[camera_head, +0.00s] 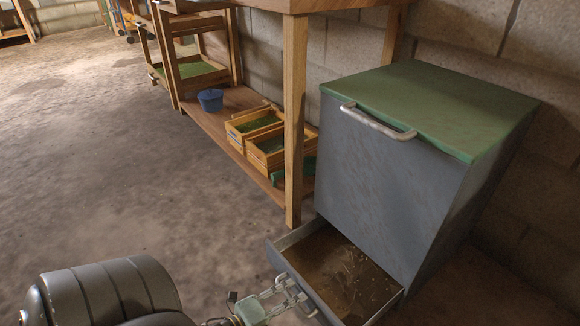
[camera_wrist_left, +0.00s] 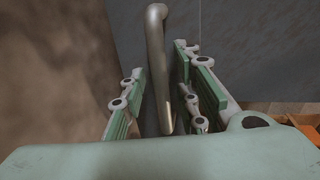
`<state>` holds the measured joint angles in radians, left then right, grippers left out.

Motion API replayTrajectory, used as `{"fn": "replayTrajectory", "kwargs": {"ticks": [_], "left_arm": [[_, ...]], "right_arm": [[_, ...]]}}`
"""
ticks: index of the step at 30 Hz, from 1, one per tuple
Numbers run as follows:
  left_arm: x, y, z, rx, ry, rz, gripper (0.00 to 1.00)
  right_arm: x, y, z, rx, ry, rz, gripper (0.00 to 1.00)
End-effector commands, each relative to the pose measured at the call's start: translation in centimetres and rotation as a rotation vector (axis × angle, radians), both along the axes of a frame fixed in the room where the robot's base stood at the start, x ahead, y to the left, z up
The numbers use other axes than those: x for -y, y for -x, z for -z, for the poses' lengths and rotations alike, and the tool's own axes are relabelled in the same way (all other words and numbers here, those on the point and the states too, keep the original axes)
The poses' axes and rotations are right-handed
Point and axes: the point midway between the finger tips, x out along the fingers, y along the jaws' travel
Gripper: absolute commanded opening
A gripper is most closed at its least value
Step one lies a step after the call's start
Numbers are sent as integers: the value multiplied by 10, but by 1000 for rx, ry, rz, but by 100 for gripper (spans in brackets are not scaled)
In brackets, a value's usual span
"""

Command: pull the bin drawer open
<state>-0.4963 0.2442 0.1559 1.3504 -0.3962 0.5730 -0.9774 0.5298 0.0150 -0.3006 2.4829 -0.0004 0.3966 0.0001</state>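The grey bin (camera_head: 392,165) with a green lid (camera_head: 440,100) stands at the right in the head view. Its low drawer (camera_head: 345,275) sticks out at the front, open, with a brown inside. My left gripper (camera_head: 292,297) is at the drawer's front face. In the left wrist view a metal bar handle (camera_wrist_left: 159,70) runs between the two fingers of my left gripper (camera_wrist_left: 162,85). The fingers are apart, with gaps visible beside the bar, so the gripper looks open around it. My right gripper is not in view.
A wooden bench post (camera_head: 294,120) stands left of the bin. The bench's low shelf (camera_head: 215,125) holds wooden crates (camera_head: 252,122) and a blue pot (camera_head: 210,100). A block wall is behind. The floor (camera_head: 110,170) at the left is clear.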

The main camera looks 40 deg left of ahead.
Motion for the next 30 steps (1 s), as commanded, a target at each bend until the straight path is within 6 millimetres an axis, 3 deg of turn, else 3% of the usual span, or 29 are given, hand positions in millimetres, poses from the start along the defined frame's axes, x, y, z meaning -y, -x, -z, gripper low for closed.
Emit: {"fn": "replayTrajectory", "kwargs": {"ticks": [11,24,30], "left_arm": [[0,6,-1,0,1,1,31],[-12,88,-18,-2,1,0,31],[-15,111,-23,0,1,0,31]], "right_arm": [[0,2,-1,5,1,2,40],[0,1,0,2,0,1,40],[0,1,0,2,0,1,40]]}}
